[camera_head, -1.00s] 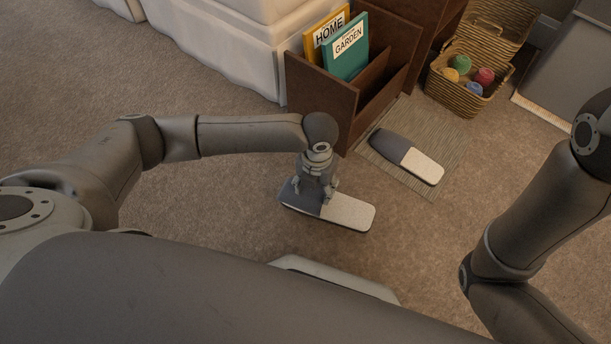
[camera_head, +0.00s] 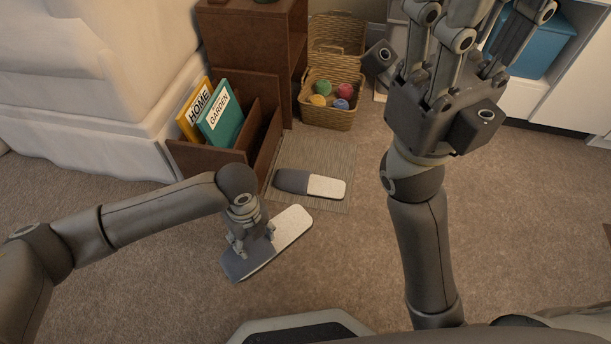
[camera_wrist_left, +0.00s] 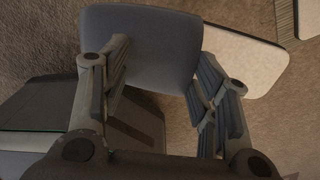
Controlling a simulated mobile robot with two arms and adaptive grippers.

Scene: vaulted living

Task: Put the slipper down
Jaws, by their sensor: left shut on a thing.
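My left gripper (camera_head: 250,246) is shut on a slipper (camera_head: 291,229) with a dark grey upper and a pale sole. The slipper lies diagonally, pale end toward the upper right, low over the carpet; I cannot tell whether it touches. In the left wrist view the slipper's dark part (camera_wrist_left: 142,48) sits between the fingers. A matching slipper (camera_head: 325,187) lies on the striped mat (camera_head: 338,150), beyond and right of the held one. My right gripper (camera_head: 480,35) is raised at the upper right, its fingers spread and empty, with the tips cut off.
A brown wooden rack (camera_head: 205,160) with two books stands left of the mat. A wicker basket (camera_head: 328,115) with several yarn balls is behind it. A white sofa (camera_head: 80,130) is at the left. Open carpet (camera_head: 340,260) lies in front of the mat.

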